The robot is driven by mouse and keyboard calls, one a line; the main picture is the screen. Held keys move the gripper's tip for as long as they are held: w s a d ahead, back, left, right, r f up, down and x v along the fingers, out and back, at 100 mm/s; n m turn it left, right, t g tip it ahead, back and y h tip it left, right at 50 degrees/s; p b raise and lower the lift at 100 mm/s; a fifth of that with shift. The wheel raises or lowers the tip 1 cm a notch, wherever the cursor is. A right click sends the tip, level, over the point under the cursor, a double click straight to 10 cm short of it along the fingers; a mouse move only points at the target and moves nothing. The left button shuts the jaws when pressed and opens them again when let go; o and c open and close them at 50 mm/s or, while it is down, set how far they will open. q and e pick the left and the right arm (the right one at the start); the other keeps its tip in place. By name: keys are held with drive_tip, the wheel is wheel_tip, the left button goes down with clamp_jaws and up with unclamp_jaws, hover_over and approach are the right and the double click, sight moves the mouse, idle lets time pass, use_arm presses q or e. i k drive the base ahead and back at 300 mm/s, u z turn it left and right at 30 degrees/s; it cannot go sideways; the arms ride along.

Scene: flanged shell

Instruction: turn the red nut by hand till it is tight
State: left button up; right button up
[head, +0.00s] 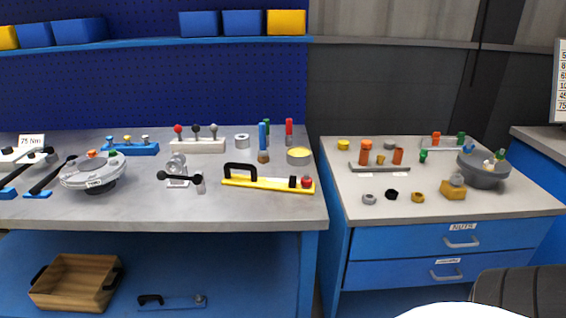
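A grey flanged shell (80,181) with a small label on its front stands on the left bench. A small orange-red piece (92,154) sits on its top; it may be the red nut, but it is too small to be sure, and how tight it is does not show. Another red piece (307,182) is at the right end of a yellow bar with a black handle (255,182). A grey bowl-like part (484,174) with small green, white and yellow pieces is on the right bench. Neither gripper is in view.
The left bench (250,212) has a bare front strip. A white rack (197,146) with coloured knobs and a grey stand with a black bar (179,177) are on it. Several orange, yellow and black nuts lie on the right bench (440,209). A gap separates the benches.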

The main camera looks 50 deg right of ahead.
sight(307, 184)
drive_tip(key=z, duration=0.7)
drive_tip(key=i, duration=0.85)
drive_tip(key=z, duration=0.95)
